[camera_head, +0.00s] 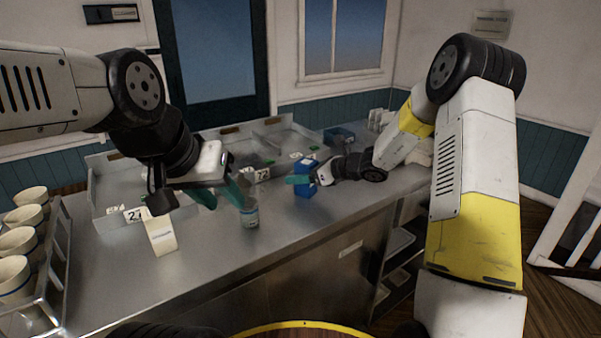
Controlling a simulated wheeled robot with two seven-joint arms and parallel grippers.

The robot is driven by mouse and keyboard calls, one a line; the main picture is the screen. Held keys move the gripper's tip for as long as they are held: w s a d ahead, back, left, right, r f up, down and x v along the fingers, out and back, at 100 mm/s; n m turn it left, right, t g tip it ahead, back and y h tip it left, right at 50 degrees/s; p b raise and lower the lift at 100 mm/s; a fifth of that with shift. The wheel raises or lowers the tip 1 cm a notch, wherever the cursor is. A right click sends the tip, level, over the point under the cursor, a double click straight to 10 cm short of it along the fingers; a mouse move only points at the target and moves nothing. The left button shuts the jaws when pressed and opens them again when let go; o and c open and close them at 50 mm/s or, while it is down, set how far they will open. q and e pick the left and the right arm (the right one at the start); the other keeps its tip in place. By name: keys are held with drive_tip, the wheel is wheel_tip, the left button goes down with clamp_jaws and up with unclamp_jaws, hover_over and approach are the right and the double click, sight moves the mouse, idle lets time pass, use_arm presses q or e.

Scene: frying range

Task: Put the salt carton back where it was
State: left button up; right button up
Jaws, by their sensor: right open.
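A cream carton (161,234) stands further left on the counter. I cannot read either label, so I cannot tell which one is the salt carton. My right gripper (298,179) is open, with its teal fingers at the blue carton's upper part. Whether they touch it is unclear, and the carton is partly hidden by them. My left gripper (222,192) is open and empty, its teal fingers apart above the counter, between the cream carton and a small jar (250,214).
Grey trays (104,190) with number cards stand along the back of the counter. A rack (55,255) with several cream cups is at the left. A small dark blue bin (338,136) stands at the back right. The counter's front middle (205,265) is clear.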

drive_tip(key=v, duration=1.1)
drive_tip(key=s+a+r+n+g+h, duration=0.1)
drive_tip(key=s+r+n+g, duration=0.1)
drive_tip(key=s+r+n, duration=0.35)
drive_tip(key=s+a+r+n+g+h, duration=0.1)
drive_tip(key=s+r+n+g+h, duration=0.15)
drive_tip(key=s+n, duration=0.65)
drive_tip(key=s+d+r+n+t+h, duration=0.1)
drive_tip(key=s+d+n, duration=0.3)
drive_tip(key=s, duration=0.4)
drive_tip(key=s+d+r+n+t+h, duration=0.2)
drive_tip(key=s+d+n+h, duration=0.2)
drive_tip(key=s, duration=0.5)
drive_tip(key=shift+d+r+n+h, duration=0.2)
drive_tip(key=shift+d+n+h, duration=0.25)
drive_tip(key=shift+n, duration=0.8)
drive_tip(key=shift+t, duration=0.25)
